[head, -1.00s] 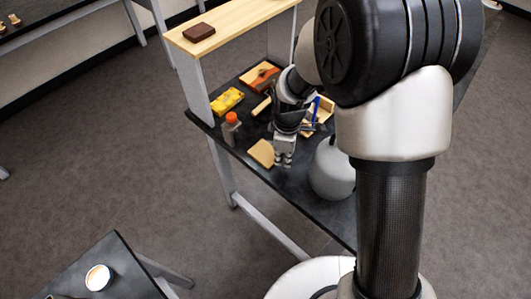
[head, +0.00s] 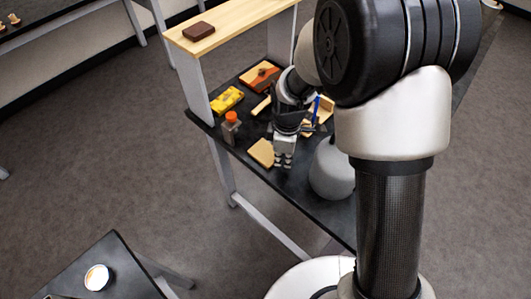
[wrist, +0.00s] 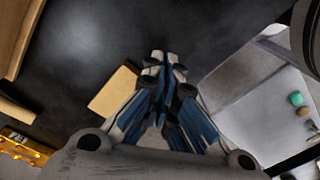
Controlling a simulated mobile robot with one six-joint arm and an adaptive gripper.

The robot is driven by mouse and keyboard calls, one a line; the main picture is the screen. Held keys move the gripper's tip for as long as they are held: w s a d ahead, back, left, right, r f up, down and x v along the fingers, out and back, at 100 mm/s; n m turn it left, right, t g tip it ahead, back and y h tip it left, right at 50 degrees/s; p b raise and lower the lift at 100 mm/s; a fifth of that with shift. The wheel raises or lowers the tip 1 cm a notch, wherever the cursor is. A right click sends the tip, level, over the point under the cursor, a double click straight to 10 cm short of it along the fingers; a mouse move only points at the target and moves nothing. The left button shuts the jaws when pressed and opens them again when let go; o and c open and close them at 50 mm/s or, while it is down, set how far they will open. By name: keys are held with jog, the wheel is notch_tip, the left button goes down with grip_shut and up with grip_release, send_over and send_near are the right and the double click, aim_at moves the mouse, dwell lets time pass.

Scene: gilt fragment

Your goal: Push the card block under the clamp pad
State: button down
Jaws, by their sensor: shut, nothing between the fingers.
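A flat tan block (head: 261,153), which looks like the card block, lies on the dark bench near its front edge. It also shows in the wrist view (wrist: 112,92), just left of my fingers. My gripper (head: 284,164) is shut and empty, pointing down close to the block's right side. In the wrist view my closed fingertips (wrist: 165,62) are beside the block; I cannot tell whether they touch it. No clamp pad can be made out for certain. A wooden board with an orange-brown piece (head: 262,75) lies farther back, and my arm hides part of the bench there.
A grey rounded vessel (head: 331,170) stands close on the right. A wooden shelf (head: 225,28) spans above the bench's back. Bare dark bench shows around the block.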

aim_at(257, 146)
jog(key=shift+f+b, duration=0.9)
jog(key=shift+f, duration=0.4)
jog(key=shift+r, duration=0.15)
jog(key=shift+w+a+p, duration=0.25)
jog(key=shift+w+a, duration=0.6)
jog(key=shift+a, duration=0.25)
jog(key=shift+w+a+p, duration=0.25)
jog(key=shift+w+a, duration=0.55)
jog(key=shift+a, duration=0.25)
jog(key=shift+w+a+p, duration=0.25)
jog(key=shift+w+a, duration=0.6)
jog(key=shift+a, duration=0.25)
jog(key=shift+w+a, duration=0.2)
jog(key=shift+a, duration=0.05)
jog(key=shift+w+a, duration=0.55)
jog(key=shift+a, duration=0.2)
jog(key=shift+w+a, duration=0.25)
dwell(0.4)
jog(key=shift+s+d+p, duration=0.2)
jog(key=shift+d+p, duration=0.05)
jog(key=shift+p, duration=0.05)
notch_tip(257, 146, up, 9)
jog(key=p, duration=0.6)
dwell(0.3)
